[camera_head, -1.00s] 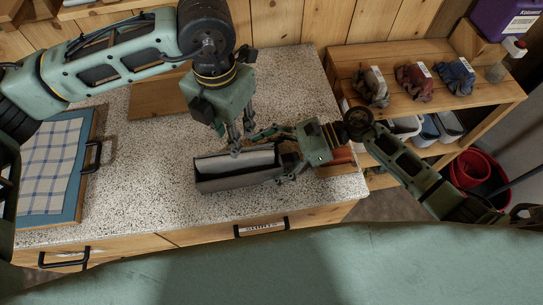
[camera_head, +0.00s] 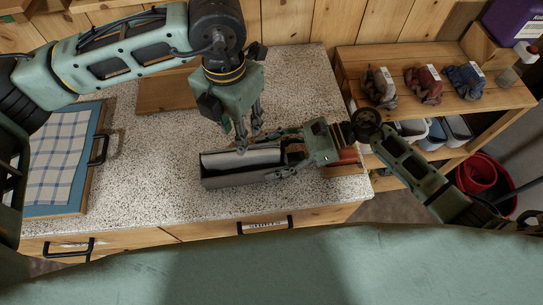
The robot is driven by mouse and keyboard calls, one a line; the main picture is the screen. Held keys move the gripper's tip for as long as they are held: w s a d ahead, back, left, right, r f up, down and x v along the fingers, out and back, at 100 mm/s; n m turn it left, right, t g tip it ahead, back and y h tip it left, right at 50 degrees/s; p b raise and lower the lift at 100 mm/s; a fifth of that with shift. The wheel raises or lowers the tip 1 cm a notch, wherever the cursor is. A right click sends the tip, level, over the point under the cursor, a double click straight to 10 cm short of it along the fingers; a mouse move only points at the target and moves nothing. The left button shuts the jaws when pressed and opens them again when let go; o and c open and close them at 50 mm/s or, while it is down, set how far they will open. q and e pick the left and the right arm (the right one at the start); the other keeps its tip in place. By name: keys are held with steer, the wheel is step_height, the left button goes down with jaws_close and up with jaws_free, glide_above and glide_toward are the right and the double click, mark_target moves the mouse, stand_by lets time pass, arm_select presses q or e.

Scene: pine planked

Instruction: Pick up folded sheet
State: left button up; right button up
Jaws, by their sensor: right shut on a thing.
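A grey folded sheet (camera_head: 245,177), shaped like a long trough with a dark inside, is over the front middle of the speckled counter. My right gripper (camera_head: 287,158) comes in from the right and is shut on the sheet's right end. I cannot tell whether the sheet touches the counter. My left gripper (camera_head: 249,138) points down just behind and above the sheet's far edge. Its two fingers look apart, with nothing seen between them.
A blue-edged board with a checked cloth (camera_head: 55,150) lies on the counter (camera_head: 140,185) at left. At right, a shelf (camera_head: 400,60) holds several cloth bundles, with bins below. A red bucket (camera_head: 477,175) is on the floor.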

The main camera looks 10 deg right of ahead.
arm_select(q)
steer(key=o, duration=0.4)
steer(key=shift+a+r+m, duration=0.1)
steer(key=shift+a+m, duration=0.05)
steer(key=shift+m, duration=0.35)
steer(key=shift+c, duration=0.2)
steer(key=shift+o, duration=0.5)
steer(key=shift+a+r+m, duration=0.1)
steer(key=shift+r+m, duration=0.1)
steer(key=shift+m, duration=0.5)
steer(key=m+h, duration=0.2)
steer(key=m, duration=0.6)
glide_above(244, 162)
steer(key=w+a, duration=0.1)
steer(key=w, duration=0.1)
steer(key=f, duration=0.4)
steer(key=shift+w+a+f, duration=0.15)
steer(key=shift+a+f, duration=0.05)
steer(key=shift+f, duration=0.2)
steer(key=shift+d+f, duration=0.2)
steer(key=shift+f, duration=1.1)
steer(key=shift+d+f, duration=0.2)
steer(key=shift+f, duration=1.05)
